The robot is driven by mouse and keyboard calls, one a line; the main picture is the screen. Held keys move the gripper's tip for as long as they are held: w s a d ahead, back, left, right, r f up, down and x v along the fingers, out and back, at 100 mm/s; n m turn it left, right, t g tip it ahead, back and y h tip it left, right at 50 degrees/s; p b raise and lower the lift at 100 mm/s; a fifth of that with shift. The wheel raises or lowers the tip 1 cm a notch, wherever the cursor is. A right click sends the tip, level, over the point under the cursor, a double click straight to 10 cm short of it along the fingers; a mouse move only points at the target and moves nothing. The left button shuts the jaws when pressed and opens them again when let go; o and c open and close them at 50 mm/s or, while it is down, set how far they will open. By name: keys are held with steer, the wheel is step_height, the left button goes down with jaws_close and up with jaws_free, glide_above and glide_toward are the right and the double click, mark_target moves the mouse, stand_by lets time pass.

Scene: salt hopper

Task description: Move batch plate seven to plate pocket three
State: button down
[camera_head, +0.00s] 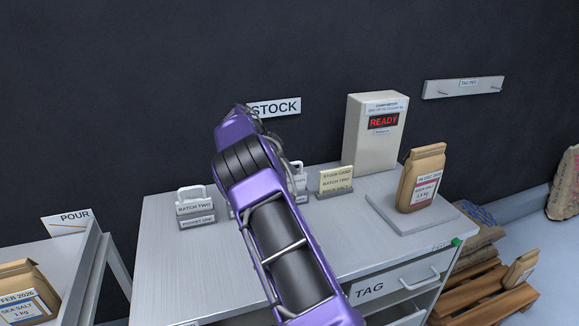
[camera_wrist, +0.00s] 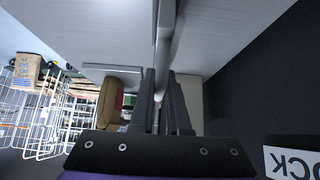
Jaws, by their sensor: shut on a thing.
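A white plate (camera_head: 299,181) shows partly behind my arm on the grey bench; its label is mostly hidden, so I cannot read its number for sure. In the wrist view my gripper (camera_wrist: 163,80) is shut on a pale grey handle-like bar (camera_wrist: 164,40), seemingly that plate's. In the head view my arm hides my fingers. A plate lettered BATCH TWO (camera_head: 194,201), with a loop handle, stands upright in the left pocket (camera_head: 197,222), which seems to read pocket one. I cannot make out a pocket marked three.
A cream stock card (camera_head: 336,181) stands right of my arm. Behind it is a box reading READY (camera_head: 376,134). A salt bag (camera_head: 421,178) stands on a grey pad (camera_head: 385,205) at the right. The bench front left of my arm is clear.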

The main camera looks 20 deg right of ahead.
steer(key=shift+f+b, duration=0.65)
steer(key=shift+f, duration=0.4)
steer(key=shift+c, duration=1.7)
jaws_free()
steer(key=shift+r, duration=0.1)
steer(key=shift+p+v, duration=1.55)
steer(key=shift+v, duration=1.45)
